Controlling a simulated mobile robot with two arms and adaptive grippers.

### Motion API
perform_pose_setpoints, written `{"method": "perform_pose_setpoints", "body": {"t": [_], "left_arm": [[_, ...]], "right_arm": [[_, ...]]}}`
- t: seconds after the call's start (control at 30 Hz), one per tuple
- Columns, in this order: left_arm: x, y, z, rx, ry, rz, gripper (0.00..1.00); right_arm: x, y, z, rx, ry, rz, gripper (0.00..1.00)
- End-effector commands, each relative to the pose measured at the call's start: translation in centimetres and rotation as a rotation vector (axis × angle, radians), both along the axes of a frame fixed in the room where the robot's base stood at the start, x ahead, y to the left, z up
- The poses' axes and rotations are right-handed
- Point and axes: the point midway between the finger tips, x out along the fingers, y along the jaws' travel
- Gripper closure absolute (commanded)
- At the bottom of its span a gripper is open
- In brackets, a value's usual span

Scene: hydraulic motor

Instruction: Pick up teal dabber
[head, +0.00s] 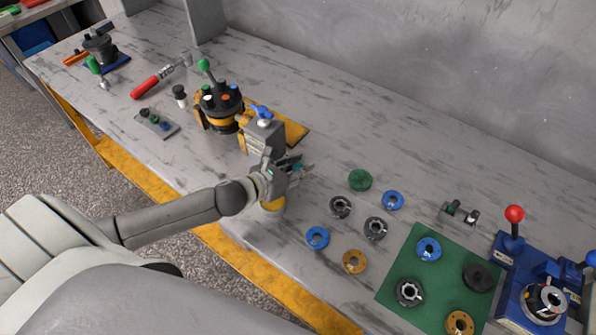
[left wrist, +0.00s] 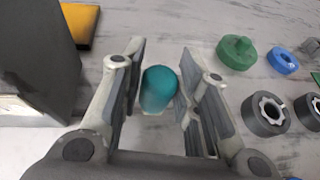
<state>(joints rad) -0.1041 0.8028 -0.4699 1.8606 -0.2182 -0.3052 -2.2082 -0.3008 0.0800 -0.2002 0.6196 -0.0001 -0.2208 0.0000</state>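The teal dabber (left wrist: 158,90) shows in the left wrist view as a rounded teal cylinder between the two fingers of my left gripper (left wrist: 160,92). Narrow gaps seem to remain between it and the fingers, so the gripper looks open around it. In the head view my left gripper (head: 287,172) is beside the grey block-like holder at mid-table; the dabber is mostly hidden there by the fingers. My right gripper is not in view.
A grey block (head: 264,136) with a blue-handled top stands close behind the gripper. A yellow round part (head: 273,204) sits below it. Several rings and a green disc (head: 360,180) lie to the right, near a green mat (head: 405,264). A black-and-yellow motor (head: 221,107) stands to the left.

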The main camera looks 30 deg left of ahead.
Motion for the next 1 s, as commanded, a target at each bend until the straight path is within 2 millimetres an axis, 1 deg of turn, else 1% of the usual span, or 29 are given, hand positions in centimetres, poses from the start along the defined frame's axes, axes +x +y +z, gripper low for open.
{"method": "perform_pose_setpoints", "body": {"t": [0.03, 0.13, 0.17, 0.43, 0.57, 0.67, 0.8, 0.87, 1.0], "left_arm": [[0.0, 0.0, 0.0, 0.0, 0.0, 0.0, 0.81], [0.0, 0.0, 0.0, 0.0, 0.0, 0.0, 0.94], [0.0, 0.0, 0.0, 0.0, 0.0, 0.0, 0.95], [0.0, 0.0, 0.1, 0.001, 0.0, 0.0, 0.95], [0.0, 0.0, 0.6, 0.001, -0.001, -0.001, 0.95], [0.1, 0.0, 1.3, 0.002, -0.004, -0.002, 0.95], [0.1, 0.1, 3.3, 0.004, -0.005, -0.002, 0.95], [-0.9, -0.2, 4.1, 0.002, -0.001, -0.003, 0.95], [-2.9, -0.9, 6.6, 0.002, -0.001, -0.004, 0.95]], "right_arm": [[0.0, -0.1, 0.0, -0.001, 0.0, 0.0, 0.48], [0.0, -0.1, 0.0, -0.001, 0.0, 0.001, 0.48], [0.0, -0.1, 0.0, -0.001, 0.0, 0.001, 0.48], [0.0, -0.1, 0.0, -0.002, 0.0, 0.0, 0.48], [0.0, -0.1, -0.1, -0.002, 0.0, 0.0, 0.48], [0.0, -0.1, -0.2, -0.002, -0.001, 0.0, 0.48], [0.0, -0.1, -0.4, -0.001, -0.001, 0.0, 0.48], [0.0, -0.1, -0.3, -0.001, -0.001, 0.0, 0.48], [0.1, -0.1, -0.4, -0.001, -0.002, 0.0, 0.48]]}}
